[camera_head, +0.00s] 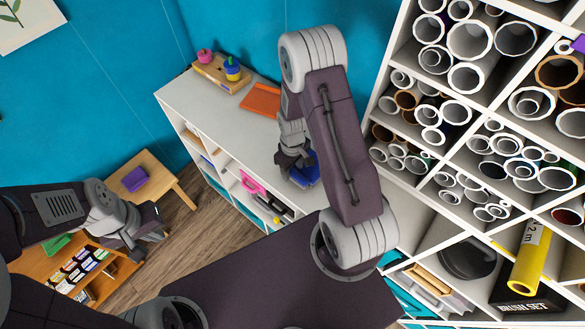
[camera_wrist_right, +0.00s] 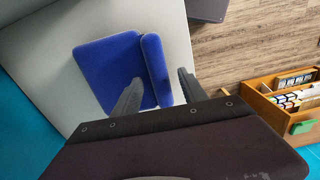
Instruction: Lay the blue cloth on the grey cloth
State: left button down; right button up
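The blue cloth (camera_wrist_right: 105,62) lies on the white shelf top in the right wrist view. It is a rounded flat piece with a narrow raised strip along its right side. My right gripper (camera_wrist_right: 158,78) is open, with its fingers apart on either side of that strip; contact cannot be told. In the head view the right gripper (camera_head: 293,162) hangs over the shelf, partly hiding the blue cloth (camera_head: 304,171). My left gripper (camera_head: 148,236) is away to the lower left, above the floor; its fingers are too unclear to read. I cannot make out a grey cloth.
An orange flat item (camera_head: 260,99) and a wooden block with coloured pots (camera_head: 222,72) are on the white shelf top (camera_head: 205,108). A small wooden table (camera_head: 155,170) carries a purple item (camera_head: 134,180). A rack of rolls (camera_head: 470,110) stands right. A wooden drawer unit (camera_head: 110,270) is lower left.

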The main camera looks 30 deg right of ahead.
jog(key=shift+r, duration=0.1)
jog(key=shift+w+r, duration=0.1)
jog(key=shift+r, duration=0.2)
notch_tip(320, 180, up, 8)
jog(key=b, duration=0.1)
jog(key=shift+r+b, duration=0.15)
jog(key=shift+b, duration=0.25)
